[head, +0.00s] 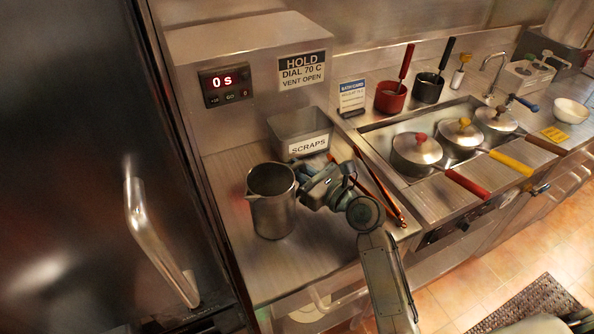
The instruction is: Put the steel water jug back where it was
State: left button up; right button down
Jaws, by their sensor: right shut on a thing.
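The steel water jug (272,212) is a grey metal cylinder, upright, at the left part of the steel counter (230,175), in front of the scraps bin. My right gripper (300,182) comes in from the right and is shut on the jug at its right side. The fingers and the jug's handle side are partly hidden by the gripper body. I cannot tell whether the jug's base touches the counter or is slightly above it. My left gripper is not in view.
A steel bin labelled SCRAPS (300,134) stands behind the jug. Orange-handled tongs (382,190) lie right of the gripper. Several lidded pans with coloured handles sit in the well (375,138) further right. A dark door with a handle (150,240) is at left.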

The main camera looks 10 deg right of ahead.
jog(key=shift+f, duration=0.15)
jog(key=c, duration=1.4)
grip_release()
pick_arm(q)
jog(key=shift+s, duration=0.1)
